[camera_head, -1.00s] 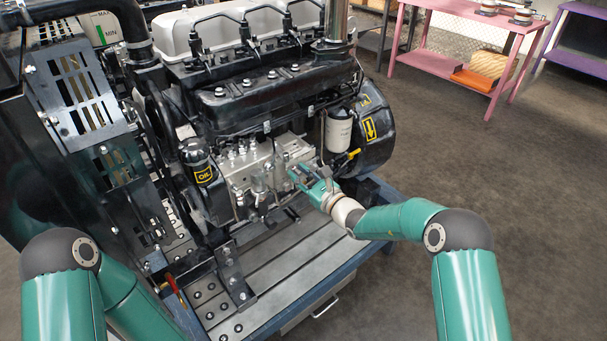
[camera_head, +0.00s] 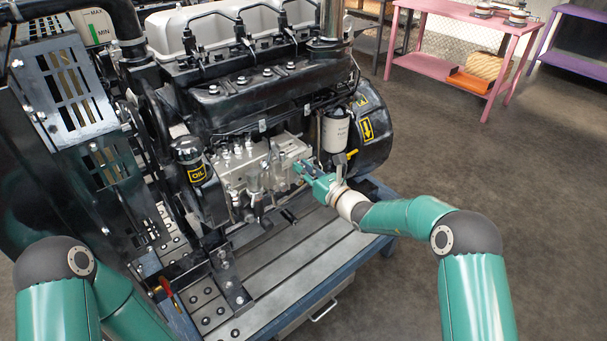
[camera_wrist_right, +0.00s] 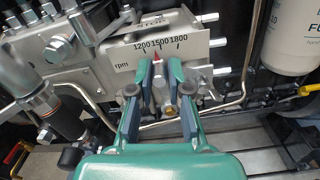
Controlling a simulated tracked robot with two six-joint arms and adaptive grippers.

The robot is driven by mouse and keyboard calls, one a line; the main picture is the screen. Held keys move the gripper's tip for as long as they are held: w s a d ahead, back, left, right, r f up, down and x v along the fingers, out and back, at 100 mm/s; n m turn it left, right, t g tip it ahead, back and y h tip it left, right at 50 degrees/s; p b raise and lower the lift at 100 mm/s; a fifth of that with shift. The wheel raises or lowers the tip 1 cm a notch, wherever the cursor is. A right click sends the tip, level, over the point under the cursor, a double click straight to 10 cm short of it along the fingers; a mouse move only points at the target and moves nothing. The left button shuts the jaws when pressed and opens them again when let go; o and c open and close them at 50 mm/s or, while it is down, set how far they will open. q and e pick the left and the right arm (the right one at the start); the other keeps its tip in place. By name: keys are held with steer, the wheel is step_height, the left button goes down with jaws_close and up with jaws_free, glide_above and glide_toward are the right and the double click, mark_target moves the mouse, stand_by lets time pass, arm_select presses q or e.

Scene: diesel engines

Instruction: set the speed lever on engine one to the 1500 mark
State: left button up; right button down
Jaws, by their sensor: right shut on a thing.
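The speed lever (camera_wrist_right: 170,92) on engine one (camera_head: 255,95) stands between the fingers of my right gripper (camera_wrist_right: 160,85). A red pointer (camera_wrist_right: 156,57) at its upper end lies just under the 1500 mark, seemingly a touch toward 1200. The rpm scale plate (camera_wrist_right: 125,68) carries 1200, 1500 and 1800. My right gripper is shut on the lever, and it also shows in the head view (camera_head: 303,172) at the right end of the grey injection pump (camera_head: 255,170). The fingers hide part of the lever. My left arm shows at lower left, but its gripper is out of view.
A white filter (camera_head: 335,130) and a yellow handle (camera_head: 351,154) are close to the right of my gripper. Metal pipes (camera_wrist_right: 235,98) run beside and below the lever. Open floor (camera_head: 490,180) lies to the right. A pink table (camera_head: 480,65) stands farther back.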

steer(key=shift+s+a+f, duration=0.1)
steer(key=shift+a+f, duration=0.1)
steer(key=shift+f, duration=0.05)
steer(key=c, duration=1.2)
jaws_free()
steer(key=shift+r, duration=0.15)
steer(key=shift+o, duration=0.2)
steer(key=shift+d, duration=0.2)
steer(key=shift+s, duration=0.1)
steer(key=v, duration=0.7)
steer(key=shift+s, duration=0.3)
steer(key=shift+d, duration=0.15)
